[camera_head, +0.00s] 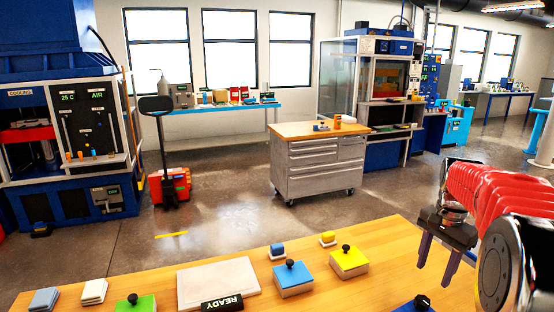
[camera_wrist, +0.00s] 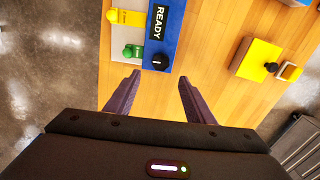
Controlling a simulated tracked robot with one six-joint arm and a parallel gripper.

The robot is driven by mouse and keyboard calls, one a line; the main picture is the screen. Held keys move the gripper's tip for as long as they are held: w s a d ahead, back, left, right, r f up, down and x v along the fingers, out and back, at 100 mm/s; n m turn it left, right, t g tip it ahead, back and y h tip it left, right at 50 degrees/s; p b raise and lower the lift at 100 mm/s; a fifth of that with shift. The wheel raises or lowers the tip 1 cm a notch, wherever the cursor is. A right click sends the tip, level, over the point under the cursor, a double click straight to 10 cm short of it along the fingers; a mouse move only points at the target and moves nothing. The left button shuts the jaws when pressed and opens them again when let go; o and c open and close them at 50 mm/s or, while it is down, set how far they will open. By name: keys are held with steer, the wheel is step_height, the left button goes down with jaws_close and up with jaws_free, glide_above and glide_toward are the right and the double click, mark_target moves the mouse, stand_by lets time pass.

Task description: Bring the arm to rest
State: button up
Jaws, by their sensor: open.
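My gripper (camera_head: 436,256) hangs from my red arm at the right of the head view, above the right part of the wooden table (camera_head: 395,240). Its two dark fingers point down, apart and with nothing between them. In the wrist view my gripper (camera_wrist: 153,95) shows both purple-grey fingers spread over bare wood and the table's edge.
On the table are a yellow box with a black knob (camera_head: 349,263), a blue one (camera_head: 293,280), a green one (camera_head: 136,304) and a pale board (camera_head: 215,280) with a READY sign. A drawer cabinet (camera_head: 318,170) stands behind. Bare wood separates the yellow box from my gripper.

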steer(key=s+a+r+n+t, duration=0.2)
steer(key=s+a+n+t, duration=0.3)
steer(key=s+a+n, duration=0.8)
steer(key=s+a, duration=1.1)
steer(key=shift+c, duration=0.2)
